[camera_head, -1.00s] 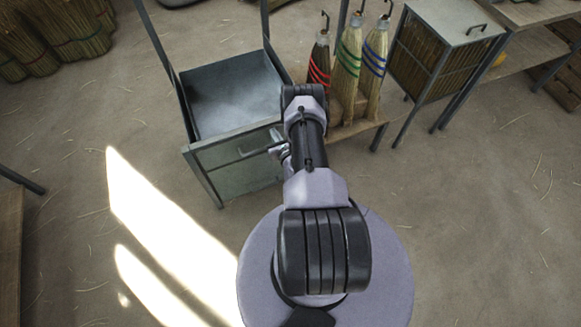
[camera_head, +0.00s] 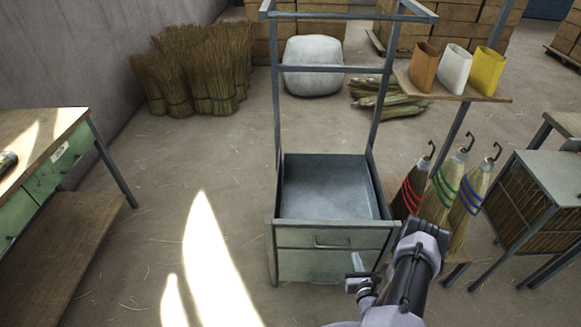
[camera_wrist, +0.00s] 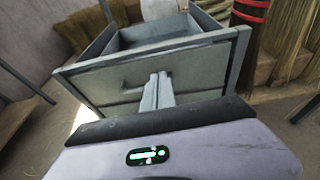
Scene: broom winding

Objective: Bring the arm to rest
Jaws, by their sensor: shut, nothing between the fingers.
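My arm (camera_head: 405,275) reaches up from the bottom right of the head view, with its forearm near the front of the grey metal drawer stand (camera_head: 330,238). My gripper (camera_head: 357,262) is at the stand's lower right front. In the wrist view my gripper (camera_wrist: 157,92) shows two pale fingers together with nothing between them. They point toward the drawer front and its handle (camera_wrist: 140,84). I cannot tell whether the fingers touch the drawer front.
Brooms with red (camera_head: 410,190), green (camera_head: 442,190) and blue (camera_head: 470,195) bindings hang right of the stand. A caged box (camera_head: 535,205) stands further right. A workbench (camera_head: 45,150) is at the left. The floor between bench and stand is clear.

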